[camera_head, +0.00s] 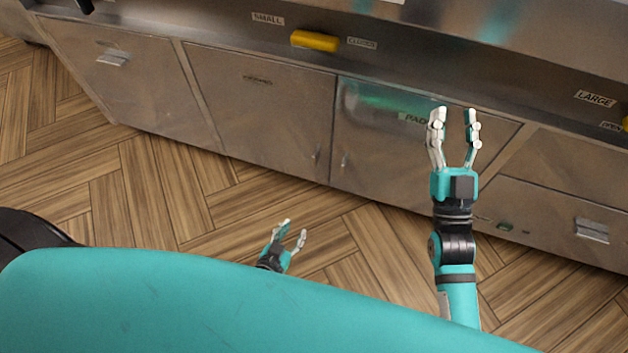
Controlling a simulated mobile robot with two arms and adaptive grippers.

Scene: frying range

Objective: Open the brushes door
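Two steel cabinet doors stand side by side under the range, both shut. The left door (262,115) carries a small dark label (257,79) too blurred to read surely; its small handle (316,153) is near its right edge. The right door (385,150) has a label starting "PAD" (413,118), partly hidden by my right gripper, and a handle (344,161) near its left edge. My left gripper (294,232) is open and empty, low over the floor, apart from the doors. My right gripper (454,115) is open and empty in front of the right door, touching nothing visible.
Drawers with bar handles flank the doors at left (112,58) and right (592,230). A yellow handle (315,41) sticks out above, between the "SMALL" (268,19) and "CLOSED" (361,43) labels. The wooden floor (190,205) before the cabinets is clear.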

